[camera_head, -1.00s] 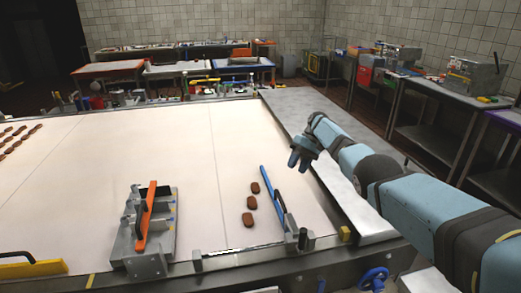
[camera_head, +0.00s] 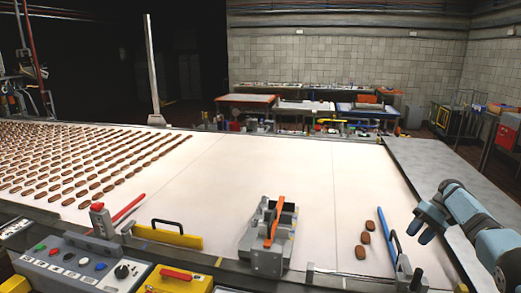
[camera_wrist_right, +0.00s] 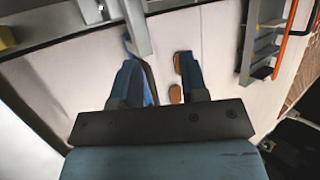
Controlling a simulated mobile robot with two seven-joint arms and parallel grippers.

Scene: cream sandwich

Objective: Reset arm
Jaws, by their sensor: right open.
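My right gripper (camera_head: 428,222) is at the right of the head view, above the right edge of the white belt (camera_head: 270,180). It is open and empty, with two blue fingers apart. My left gripper is not in view.
A blue bar (camera_head: 384,225) stands by the biscuits. A grey fixture with an orange bar (camera_head: 275,222) sits at the belt's front edge. A control panel (camera_head: 80,265) is at lower left. Many biscuits (camera_head: 70,165) lie in rows at left. The belt's middle is clear.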

